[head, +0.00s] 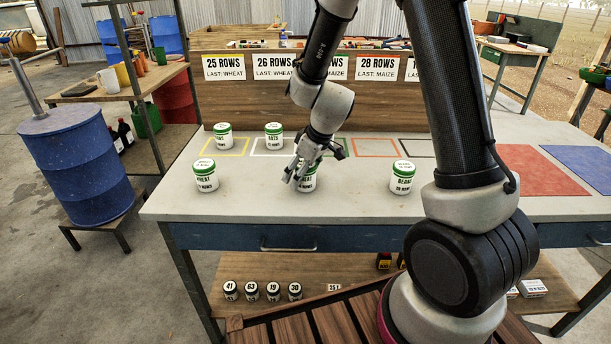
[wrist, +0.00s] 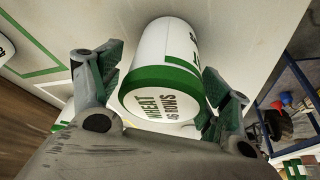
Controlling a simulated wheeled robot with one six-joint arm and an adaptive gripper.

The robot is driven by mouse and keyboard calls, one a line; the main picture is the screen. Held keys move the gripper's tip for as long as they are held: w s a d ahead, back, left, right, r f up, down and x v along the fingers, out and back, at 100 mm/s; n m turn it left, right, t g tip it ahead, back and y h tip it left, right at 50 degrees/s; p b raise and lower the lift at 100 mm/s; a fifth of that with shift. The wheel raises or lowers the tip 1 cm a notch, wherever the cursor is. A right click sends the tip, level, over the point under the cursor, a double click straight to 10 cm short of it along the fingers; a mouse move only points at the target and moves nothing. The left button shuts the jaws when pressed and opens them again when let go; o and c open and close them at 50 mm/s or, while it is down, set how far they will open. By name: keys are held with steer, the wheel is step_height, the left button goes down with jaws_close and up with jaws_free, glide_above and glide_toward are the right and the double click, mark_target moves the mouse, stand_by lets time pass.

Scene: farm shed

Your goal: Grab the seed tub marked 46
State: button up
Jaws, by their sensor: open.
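The tub whose lid reads WHEAT and what looks like 46 ROWS (wrist: 165,103) is white with a green-rimmed lid. In the head view this tub (head: 309,183) stands upright on the bench, partly hidden by my gripper (head: 297,176). My gripper is open above it. In the wrist view one finger is on each side of the tub, with small gaps visible; I cannot tell whether either finger touches it. Other similar tubs stand on the bench: a wheat tub at front left (head: 206,178), a beans tub at right (head: 402,179), and two at the back, one at left (head: 222,137) and an oats tub (head: 273,136).
Coloured outlines, such as the orange one (head: 375,147), mark the grey bench top (head: 250,207). Row signs such as 25 ROWS (head: 225,67) line the wooden back panel. Small numbered jars (head: 251,291) sit on the lower shelf. A blue drum (head: 78,165) stands at left.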

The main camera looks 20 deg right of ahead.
steer(key=c, duration=1.2)
